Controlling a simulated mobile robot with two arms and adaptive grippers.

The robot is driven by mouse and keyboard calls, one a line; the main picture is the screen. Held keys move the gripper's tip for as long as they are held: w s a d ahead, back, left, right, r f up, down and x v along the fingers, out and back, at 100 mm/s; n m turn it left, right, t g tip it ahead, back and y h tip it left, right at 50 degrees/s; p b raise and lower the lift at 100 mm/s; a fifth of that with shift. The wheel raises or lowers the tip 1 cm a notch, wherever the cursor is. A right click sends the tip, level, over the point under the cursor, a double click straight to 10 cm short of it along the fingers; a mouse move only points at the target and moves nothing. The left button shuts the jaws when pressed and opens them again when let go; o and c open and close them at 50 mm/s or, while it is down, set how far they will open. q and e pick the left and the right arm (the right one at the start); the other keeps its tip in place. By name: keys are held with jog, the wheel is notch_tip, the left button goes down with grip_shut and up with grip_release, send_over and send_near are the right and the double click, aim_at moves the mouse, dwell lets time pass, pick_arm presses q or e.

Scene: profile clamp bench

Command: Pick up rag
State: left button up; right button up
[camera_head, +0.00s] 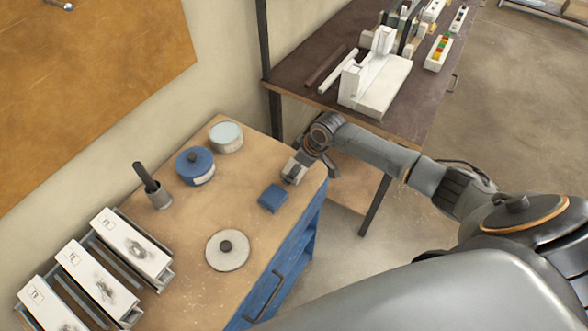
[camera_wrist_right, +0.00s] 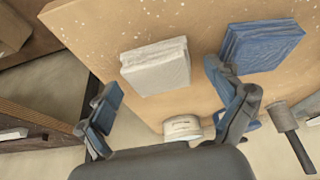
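Two folded cloths lie flat on the wooden top of the blue cabinet. One is a pale grey-white rag (camera_head: 292,171), which also shows in the right wrist view (camera_wrist_right: 157,65). The other is a blue folded cloth (camera_head: 273,198), seen at the upper right of the wrist view (camera_wrist_right: 262,45). My right gripper (camera_head: 313,163) is at the cabinet's far right corner, close by the pale rag. In the wrist view its fingers (camera_wrist_right: 162,80) are spread, with the pale rag showing beyond the gap between them. I cannot tell if they touch it. My left gripper is not in view.
The cabinet top (camera_head: 200,250) also holds a blue round tin (camera_head: 195,167), a white tin (camera_head: 226,137), a cup with a dark handle (camera_head: 159,197), a pale disc (camera_head: 227,251) and several white-topped boxes (camera_head: 130,245). A dark bench (camera_head: 320,52) stands behind.

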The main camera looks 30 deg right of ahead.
jog(key=c, duration=1.1)
jog(key=shift+r, duration=0.1)
jog(key=shift+w+r, duration=0.1)
jog(key=shift+r, duration=0.4)
jog(key=s+a+r+b, duration=0.3)
jog(key=s+r+b, duration=0.1)
jog(key=s+r, duration=0.8)
jog(key=shift+s, duration=0.9)
